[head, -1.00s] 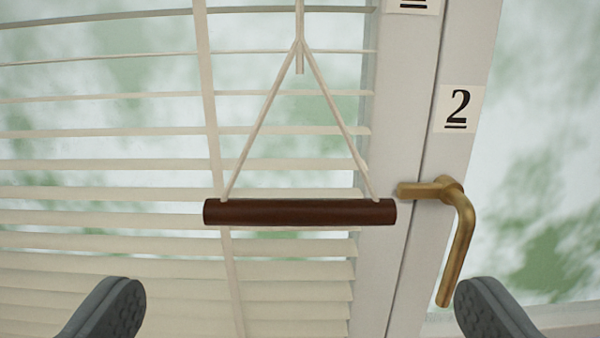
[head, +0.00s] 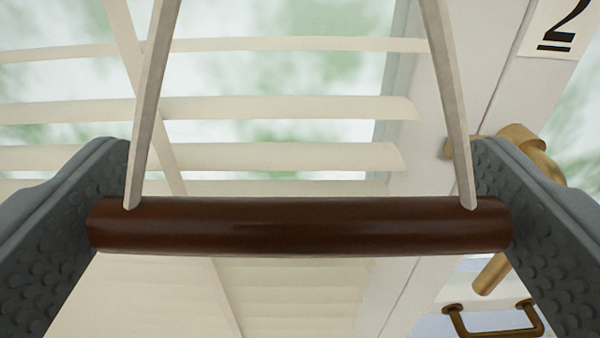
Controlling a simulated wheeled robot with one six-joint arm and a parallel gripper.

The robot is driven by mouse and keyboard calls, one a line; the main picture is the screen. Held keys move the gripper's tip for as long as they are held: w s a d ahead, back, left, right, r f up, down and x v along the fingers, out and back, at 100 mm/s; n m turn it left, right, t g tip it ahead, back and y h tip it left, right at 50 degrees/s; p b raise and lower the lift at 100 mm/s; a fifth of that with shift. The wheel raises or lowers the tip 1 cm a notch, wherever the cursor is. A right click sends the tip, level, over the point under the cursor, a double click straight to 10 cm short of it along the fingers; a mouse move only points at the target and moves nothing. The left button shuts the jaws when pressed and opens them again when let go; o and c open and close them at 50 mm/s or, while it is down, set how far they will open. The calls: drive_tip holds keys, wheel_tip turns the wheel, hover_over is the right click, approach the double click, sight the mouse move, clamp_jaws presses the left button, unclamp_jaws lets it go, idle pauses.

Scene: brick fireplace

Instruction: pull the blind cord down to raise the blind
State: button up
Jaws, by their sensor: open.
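The blind cord (head: 150,110) comes down as two strands to a dark brown wooden bar handle (head: 300,226), which hangs level. The bar lies between the two fingers of my gripper (head: 302,225). My gripper is open, with one grey padded finger beside each end of the bar. The ends sit very close to the pads; I cannot tell whether they touch. The cream slatted blind (head: 290,108) hangs behind the bar. The top of the cord is out of view.
A brass window handle (head: 520,150) is on the white frame (head: 440,130) at right, partly behind my right finger. A label with a 2 (head: 557,28) is above it. A brass pull (head: 495,330) shows at lower right.

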drive_tip(key=c, duration=1.1)
wheel_tip(320, 180, down, 38)
drive_tip(key=shift+f, duration=0.25)
drive_tip(key=o, duration=1.1)
drive_tip(key=shift+r, duration=0.1)
drive_tip(key=shift+s, duration=0.1)
drive_tip(key=s, duration=1.7)
drive_tip(key=shift+s, duration=0.15)
